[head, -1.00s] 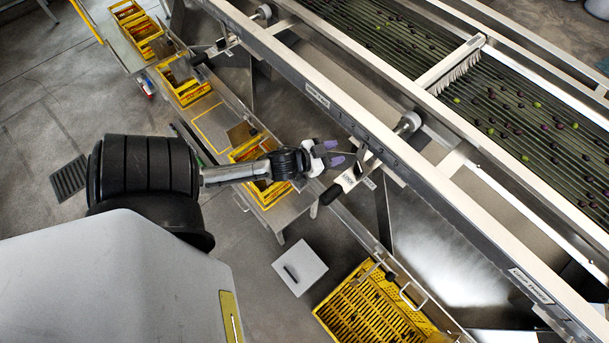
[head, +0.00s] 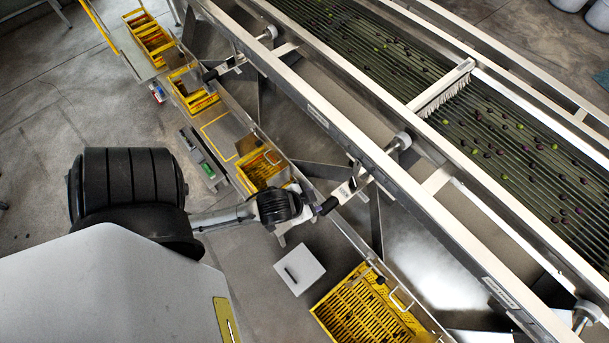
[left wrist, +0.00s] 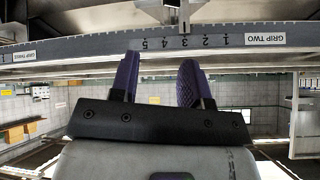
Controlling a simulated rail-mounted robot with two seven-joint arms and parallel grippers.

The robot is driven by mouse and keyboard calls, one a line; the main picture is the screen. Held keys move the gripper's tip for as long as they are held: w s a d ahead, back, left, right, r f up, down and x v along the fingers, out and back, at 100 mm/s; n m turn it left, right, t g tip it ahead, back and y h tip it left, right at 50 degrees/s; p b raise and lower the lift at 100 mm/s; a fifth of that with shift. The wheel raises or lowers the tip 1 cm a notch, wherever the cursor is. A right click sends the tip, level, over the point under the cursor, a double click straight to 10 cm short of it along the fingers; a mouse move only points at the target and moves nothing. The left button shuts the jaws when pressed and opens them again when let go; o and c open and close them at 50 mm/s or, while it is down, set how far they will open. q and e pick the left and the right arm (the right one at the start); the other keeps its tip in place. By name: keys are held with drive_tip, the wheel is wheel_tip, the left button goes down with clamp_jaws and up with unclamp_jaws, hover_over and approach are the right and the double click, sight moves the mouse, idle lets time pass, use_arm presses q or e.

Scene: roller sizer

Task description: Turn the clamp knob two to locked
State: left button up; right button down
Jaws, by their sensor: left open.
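A white lever (head: 352,187) with a black end grip (head: 329,206) sticks out from the sizer's near rail. A round grey knob (head: 402,141) sits on the rail structure behind it. I cannot tell which part is clamp knob two. My left gripper (head: 312,204) is beside the black grip, its fingers partly hidden by my wrist. In the left wrist view its purple fingers (left wrist: 158,78) are apart with nothing held between them. My right gripper is not in view.
The long metal rail (head: 400,185) borders the roller bed (head: 500,130) of olives. Yellow crates (head: 352,318) and (head: 260,180) stand below along the near side. A white square box (head: 298,269) stands on the floor. Another black-gripped lever (head: 212,75) is farther up-left.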

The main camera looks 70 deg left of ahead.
use_arm(q)
drive_tip(key=shift+s+d+r+g+p, duration=0.55)
drive_tip(key=shift+s+d+r+g, duration=0.05)
drive_tip(key=shift+s+d+r, duration=0.4)
drive_tip(key=shift+f, duration=0.1)
